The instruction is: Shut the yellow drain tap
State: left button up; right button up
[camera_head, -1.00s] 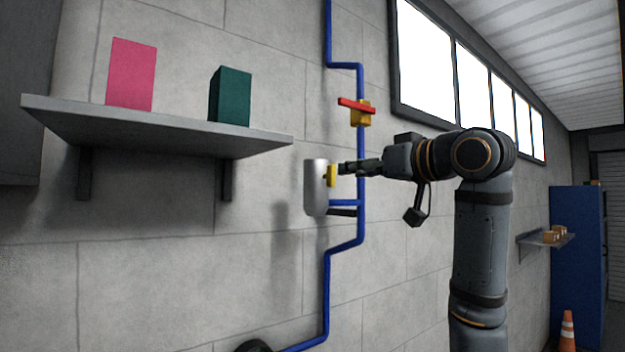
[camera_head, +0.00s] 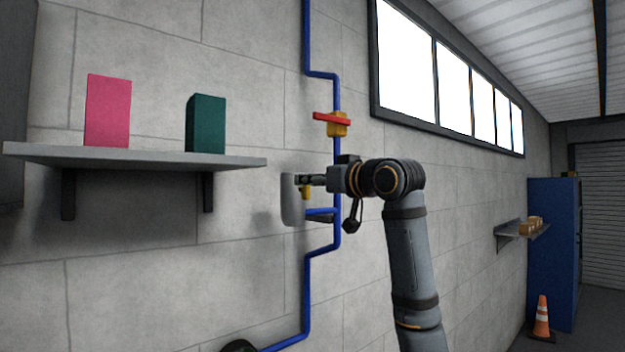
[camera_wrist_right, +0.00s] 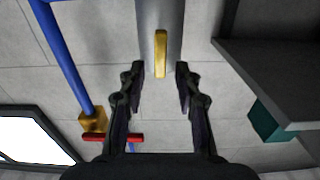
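The yellow drain tap (camera_head: 306,192) sits on a grey upright cylinder (camera_head: 290,207) beside the blue pipe. In the right wrist view the tap's yellow handle (camera_wrist_right: 161,54) lies lengthwise along the cylinder (camera_wrist_right: 175,15). My right gripper (camera_head: 305,180) is at the tap and hides its upper part in the head view. In the right wrist view the gripper (camera_wrist_right: 160,70) is open, with one finger on each side of the handle's line and clear gaps on both sides. I cannot tell how deep the handle lies between the fingertips. My left gripper is not in view.
A blue pipe (camera_head: 307,300) runs down the wall, with a red-handled yellow valve (camera_head: 337,124) above the tap. A grey shelf (camera_head: 150,159) at left holds a pink box (camera_head: 108,112) and a green box (camera_head: 207,124). An orange cone (camera_head: 542,318) stands far right.

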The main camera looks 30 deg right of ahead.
jog(key=shift+w, duration=0.15)
jog(key=shift+c, duration=1.2)
jog(key=shift+w+f, duration=0.1)
jog(key=shift+w, duration=0.1)
jog(key=shift+c, duration=1.2)
grip_shut()
pick_arm(q)
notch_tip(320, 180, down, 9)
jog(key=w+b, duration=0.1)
jog(key=b, duration=0.7)
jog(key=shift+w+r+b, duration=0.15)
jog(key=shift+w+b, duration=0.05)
jog(key=shift+b, duration=0.15)
pick_arm(e)
jog(key=m, duration=0.5)
jog(key=d+f+m, duration=0.1)
jog(key=m, duration=1)
jog(key=shift+w+d+f, duration=0.1)
jog(key=shift+d+f, duration=0.2)
jog(key=shift+f, duration=0.1)
jog(key=shift+m, duration=0.3)
jog(key=o, duration=0.6)
grip_release()
